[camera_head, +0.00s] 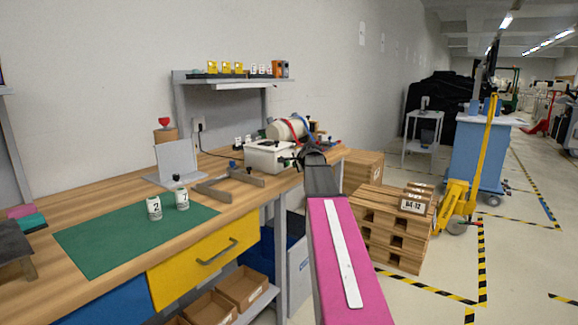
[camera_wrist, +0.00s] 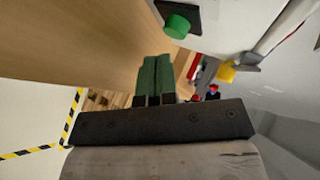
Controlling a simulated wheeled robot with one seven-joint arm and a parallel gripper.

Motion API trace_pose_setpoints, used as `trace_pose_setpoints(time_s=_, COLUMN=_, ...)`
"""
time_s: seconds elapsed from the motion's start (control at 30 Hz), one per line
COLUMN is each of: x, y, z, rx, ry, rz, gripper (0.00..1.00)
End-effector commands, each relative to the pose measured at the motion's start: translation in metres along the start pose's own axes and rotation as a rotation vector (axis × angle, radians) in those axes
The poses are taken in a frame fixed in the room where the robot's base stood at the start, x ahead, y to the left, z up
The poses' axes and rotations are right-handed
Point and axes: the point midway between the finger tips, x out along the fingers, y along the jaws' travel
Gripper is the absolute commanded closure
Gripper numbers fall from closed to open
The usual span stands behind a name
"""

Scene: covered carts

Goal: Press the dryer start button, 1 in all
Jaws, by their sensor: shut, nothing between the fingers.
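The dryer appears to be the white box with a cream drum (camera_head: 280,131) on top, on the wooden bench in the head view. In the wrist view its white body (camera_wrist: 230,20) fills the top right. A round green button (camera_wrist: 178,26) stands out from a black plate there. My gripper (camera_wrist: 157,58) is shut and empty, its two green fingers side by side. The fingertips show just below the button in the picture, with a visible gap between them. In the head view my arm covers part of the dryer's right side, and I cannot make out the button clearly.
The bench (camera_head: 100,196) carries a green mat (camera_head: 120,243) with two numbered cans, a grey laptop-like stand (camera_head: 177,161) and a grey bracket (camera_head: 230,187). A shelf (camera_head: 232,82) stands behind. Wooden pallets (camera_head: 390,228) stand right of my arm.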

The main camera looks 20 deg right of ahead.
Motion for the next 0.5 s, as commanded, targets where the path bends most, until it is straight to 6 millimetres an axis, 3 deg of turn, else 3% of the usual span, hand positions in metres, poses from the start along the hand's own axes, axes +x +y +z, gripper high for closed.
trace_pose_setpoints(time_s=0.5, x=-0.018, y=0.013, z=-0.013, rx=0.001, ry=0.001, rz=0.0, gripper=1.0)
